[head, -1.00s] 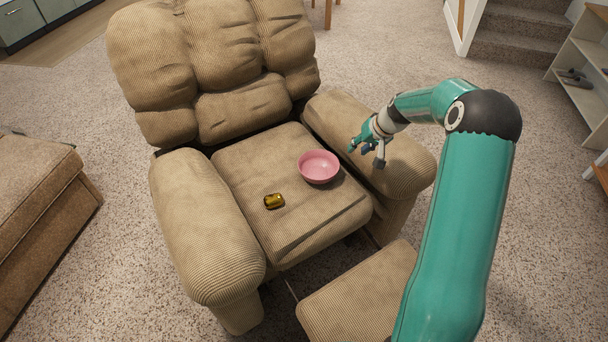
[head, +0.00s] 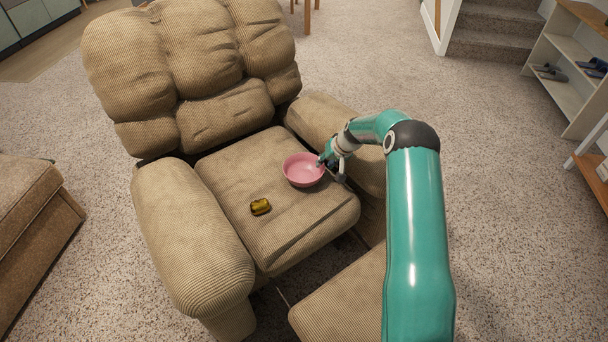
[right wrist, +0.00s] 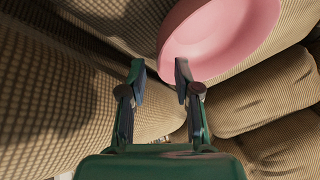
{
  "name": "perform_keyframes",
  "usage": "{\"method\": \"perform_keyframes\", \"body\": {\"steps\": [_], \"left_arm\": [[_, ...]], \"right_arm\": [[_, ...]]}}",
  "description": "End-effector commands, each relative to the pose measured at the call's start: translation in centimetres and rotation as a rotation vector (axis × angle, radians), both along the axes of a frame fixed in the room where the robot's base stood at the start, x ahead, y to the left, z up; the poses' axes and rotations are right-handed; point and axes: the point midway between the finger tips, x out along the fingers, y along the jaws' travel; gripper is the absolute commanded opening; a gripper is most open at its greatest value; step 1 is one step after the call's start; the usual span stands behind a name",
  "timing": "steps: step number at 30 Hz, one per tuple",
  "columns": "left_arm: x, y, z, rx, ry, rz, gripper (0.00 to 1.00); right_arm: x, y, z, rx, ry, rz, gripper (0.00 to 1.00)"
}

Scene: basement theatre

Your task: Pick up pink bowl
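The pink bowl (head: 303,170) sits upright on the seat of the tan armchair (head: 225,180), close to the right armrest. It also shows in the right wrist view (right wrist: 222,38), just beyond the fingertips. My right gripper (head: 325,163) is at the bowl's right side in the head view. In the right wrist view its two fingers (right wrist: 160,70) are apart with nothing between them, and the right fingertip is close to the bowl's rim. I cannot tell whether it touches. My left gripper is not in view.
A small dark yellow object (head: 260,206) lies on the seat in front of the bowl. The right armrest (head: 335,125) rises beside my right gripper. A footrest (head: 340,300) is in front, a brown sofa (head: 30,215) at left, and a shelf (head: 565,75) at far right.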

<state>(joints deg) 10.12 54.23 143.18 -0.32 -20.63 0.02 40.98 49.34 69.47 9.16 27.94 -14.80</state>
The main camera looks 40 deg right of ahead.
Motion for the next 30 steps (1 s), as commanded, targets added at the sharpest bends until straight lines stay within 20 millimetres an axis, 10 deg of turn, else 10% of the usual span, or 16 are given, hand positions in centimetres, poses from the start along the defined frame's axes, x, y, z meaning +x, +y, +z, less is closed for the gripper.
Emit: {"method": "perform_keyframes", "body": {"steps": [14, 20, 30], "left_arm": [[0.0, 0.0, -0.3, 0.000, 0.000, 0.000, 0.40], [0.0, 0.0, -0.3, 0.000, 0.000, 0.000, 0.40], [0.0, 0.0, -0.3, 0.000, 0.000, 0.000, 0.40]], "right_arm": [[1.4, 0.1, -2.6, 0.001, 0.001, 0.000, 0.32], [1.4, 0.1, -2.6, 0.001, 0.001, 0.000, 0.00], [1.4, 0.1, -2.6, 0.000, 0.000, 0.000, 0.00]]}}
